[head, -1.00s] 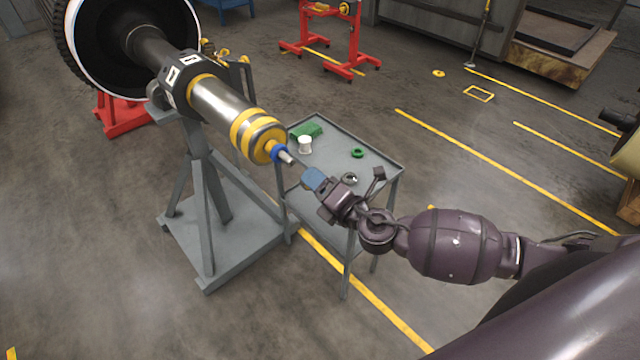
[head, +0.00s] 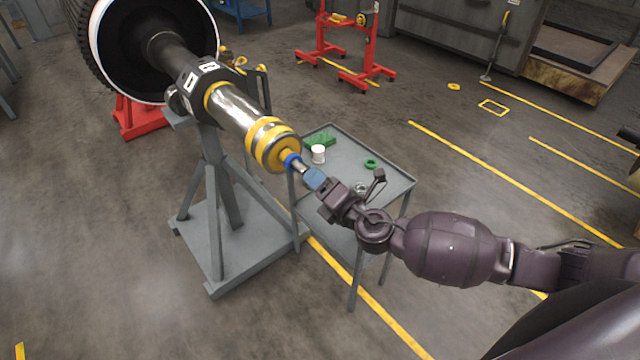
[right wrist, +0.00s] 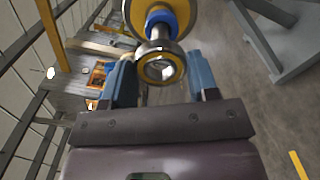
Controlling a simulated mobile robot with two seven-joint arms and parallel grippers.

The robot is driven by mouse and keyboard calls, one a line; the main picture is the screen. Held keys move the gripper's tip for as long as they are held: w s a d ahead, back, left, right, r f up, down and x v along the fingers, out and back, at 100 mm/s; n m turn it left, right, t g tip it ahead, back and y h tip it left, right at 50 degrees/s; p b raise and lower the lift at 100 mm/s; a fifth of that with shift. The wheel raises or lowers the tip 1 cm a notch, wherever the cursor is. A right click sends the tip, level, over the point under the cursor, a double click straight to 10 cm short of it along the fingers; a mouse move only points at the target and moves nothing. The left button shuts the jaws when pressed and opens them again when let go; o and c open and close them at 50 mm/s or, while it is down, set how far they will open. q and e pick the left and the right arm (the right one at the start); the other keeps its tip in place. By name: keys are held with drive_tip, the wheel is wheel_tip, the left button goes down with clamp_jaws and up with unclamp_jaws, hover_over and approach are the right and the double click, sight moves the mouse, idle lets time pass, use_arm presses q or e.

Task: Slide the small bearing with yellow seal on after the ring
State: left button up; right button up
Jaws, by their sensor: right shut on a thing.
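The small bearing with yellow seal (right wrist: 160,67) is between the blue fingers of my right gripper (right wrist: 163,80), which is shut on it. In the head view my right gripper (head: 313,178) is at the free end of the rotor shaft (head: 237,111), and its fingers hide the bearing. The blue ring (head: 291,160) is around the thin shaft end, against the yellow-banded part; it also shows in the right wrist view (right wrist: 158,19). The bearing lines up closely with the shaft tip; I cannot tell whether the tip is inside its hole. My left gripper is out of view.
A grey cart (head: 345,148) stands behind my gripper, bearing a white cup (head: 318,154), a green block (head: 320,140), a green ring (head: 370,164) and a metal ring (head: 361,187). A grey stand (head: 212,190) supports the shaft. The floor at front left is clear.

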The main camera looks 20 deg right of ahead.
sight(303, 166)
drive_tip(key=shift+b+x, duration=0.5)
drive_tip(key=shift+x, duration=2.5)
idle(1.7)
drive_tip(key=o, duration=1.3)
drive_tip(key=shift+c, duration=0.2)
drive_tip(key=shift+s, duration=0.15)
drive_tip(key=v, duration=0.9)
drive_tip(key=shift+p, duration=0.35)
idle(0.5)
